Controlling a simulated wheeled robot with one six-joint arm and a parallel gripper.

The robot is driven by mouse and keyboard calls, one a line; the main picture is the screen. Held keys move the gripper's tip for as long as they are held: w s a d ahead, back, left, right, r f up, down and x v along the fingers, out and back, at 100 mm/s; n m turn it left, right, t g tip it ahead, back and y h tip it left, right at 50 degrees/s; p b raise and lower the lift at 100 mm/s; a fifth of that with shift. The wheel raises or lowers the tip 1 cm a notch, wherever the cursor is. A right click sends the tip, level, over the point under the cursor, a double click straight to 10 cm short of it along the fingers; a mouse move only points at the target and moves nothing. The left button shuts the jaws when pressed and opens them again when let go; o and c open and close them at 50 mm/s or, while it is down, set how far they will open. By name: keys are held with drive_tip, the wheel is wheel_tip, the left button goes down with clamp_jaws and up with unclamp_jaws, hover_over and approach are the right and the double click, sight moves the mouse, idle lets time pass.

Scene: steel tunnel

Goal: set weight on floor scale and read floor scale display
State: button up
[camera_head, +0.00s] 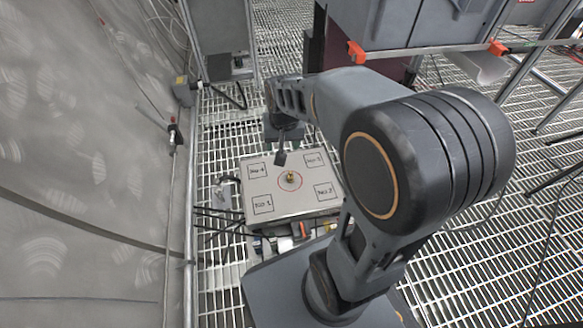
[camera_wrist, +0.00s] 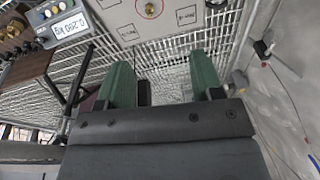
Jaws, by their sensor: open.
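The floor scale (camera_head: 275,208) is a pale plate with numbered corner boxes and a red circle at its middle. A small brass weight (camera_head: 290,177) stands inside the circle; it also shows at the top of the wrist view (camera_wrist: 149,9). My gripper (camera_head: 281,158) is just beyond the weight in the head view, apart from it. In the wrist view its green fingers (camera_wrist: 163,84) are spread, with nothing between them. The scale display (camera_wrist: 70,26), at the upper left of the wrist view, seems to read 0.200 kg; the middle digits are not sharp.
A wooden block (camera_wrist: 25,82) with several brass weights (camera_wrist: 14,32) is at the left of the wrist view. A curved grey wall (camera_head: 80,170) is on the left in the head view. Steel grating (camera_head: 480,250) covers the floor. A grey cabinet (camera_head: 222,40) stands behind.

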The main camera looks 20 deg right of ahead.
drive_tip(key=s+a+r+n, duration=0.1)
drive_tip(key=s+a+n, duration=0.1)
drive_tip(key=s, duration=0.8)
drive_tip(key=shift+s+r+n+t, duration=0.15)
drive_tip(key=shift+r+n+t, duration=0.15)
drive_tip(key=shift+n, duration=0.4)
drive_tip(key=w+d+r+m+t+p, duration=0.1)
drive_tip(key=d+r+m+p, duration=0.15)
drive_tip(key=r+p, duration=1.35)
drive_tip(key=w+d+r+m+p, duration=0.2)
drive_tip(key=r+m+p, duration=0.1)
drive_tip(key=r+p, duration=1.35)
drive_tip(key=s+a+r+n+p, duration=0.3)
drive_tip(key=a+r+n+p, duration=0.2)
drive_tip(key=r, duration=0.1)
drive_tip(key=shift+s+r+n, duration=0.15)
drive_tip(key=shift+r+n, duration=0.2)
drive_tip(key=shift+r, duration=0.05)
